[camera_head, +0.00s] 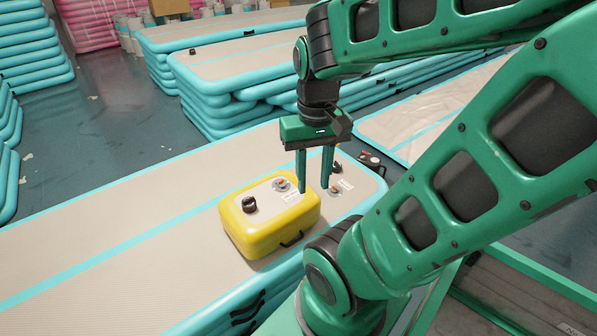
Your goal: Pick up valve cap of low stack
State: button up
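The low stack (130,254) is a beige inflatable track with turquoise edges, running from the left to the centre. Near its right end is a round valve (335,189) with a label beside it. A small black cap-like piece (337,168) shows just behind my fingers, partly hidden by them. My gripper (314,188) points down over this end, beside the right edge of the yellow block. Its two green fingers are apart, with nothing seen between them. I cannot tell its exact height above the track.
A yellow inflatable block (268,243) sits on the track, with a black round knob (249,205) and a labelled valve (282,184) on top. A taller stack (235,62) stands behind. Another track (420,118) lies at the right. Dark floor (105,120) is open at the left.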

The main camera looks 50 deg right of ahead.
aim_at(337, 168)
jog(key=u, duration=2.1)
jog(key=k, duration=1.85)
jog(key=z, duration=2.2)
jog(key=i, duration=0.4)
jog(key=z, duration=0.3)
